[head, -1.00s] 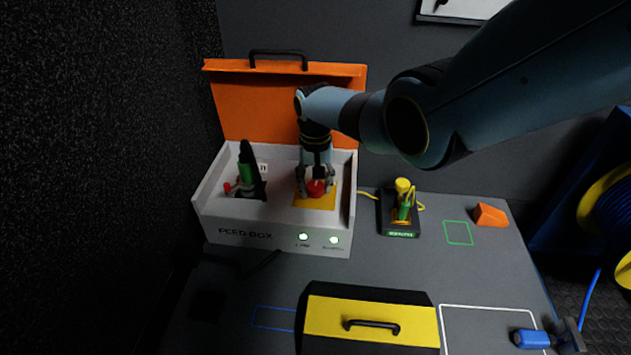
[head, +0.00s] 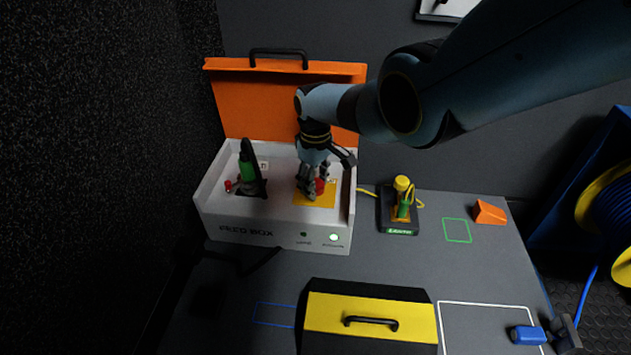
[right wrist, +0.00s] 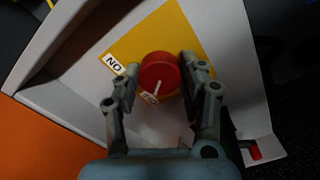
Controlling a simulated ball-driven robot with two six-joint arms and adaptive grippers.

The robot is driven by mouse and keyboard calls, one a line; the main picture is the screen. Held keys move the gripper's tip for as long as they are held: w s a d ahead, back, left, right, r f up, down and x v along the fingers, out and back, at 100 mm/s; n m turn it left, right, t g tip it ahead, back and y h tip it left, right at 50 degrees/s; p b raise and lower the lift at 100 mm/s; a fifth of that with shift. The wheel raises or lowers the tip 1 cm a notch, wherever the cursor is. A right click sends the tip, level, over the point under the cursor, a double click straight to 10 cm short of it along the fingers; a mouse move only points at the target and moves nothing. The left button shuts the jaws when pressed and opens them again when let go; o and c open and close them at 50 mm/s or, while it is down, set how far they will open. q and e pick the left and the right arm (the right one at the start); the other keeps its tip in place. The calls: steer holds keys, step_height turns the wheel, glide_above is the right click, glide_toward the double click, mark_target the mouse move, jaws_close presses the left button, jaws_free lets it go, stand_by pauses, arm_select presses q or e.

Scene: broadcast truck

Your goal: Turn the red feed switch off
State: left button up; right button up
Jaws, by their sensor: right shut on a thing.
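The red feed switch (head: 320,187) is a round red knob on a yellow plate (head: 318,201) inside the white feed box (head: 230,225). In the right wrist view the red knob (right wrist: 158,68) has a white pointer line. The pointer is turned away from the ON label (right wrist: 115,65) and towards a second, partly covered label (right wrist: 150,98), whose text is hard to read. My right gripper (head: 317,188) reaches down from above and is shut on the knob, one finger on each side. My left gripper is not in view.
The box's orange lid (head: 285,105) stands open behind. A green-and-black lever (head: 248,168) is left of the knob. A yellow-and-black case (head: 370,318) sits in front.

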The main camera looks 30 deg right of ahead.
steer(key=shift+n, duration=0.3)
steer(key=o, duration=1.2)
step_height(320, 180, up, 12)
steer(key=shift+f, duration=0.1)
stand_by(0.4)
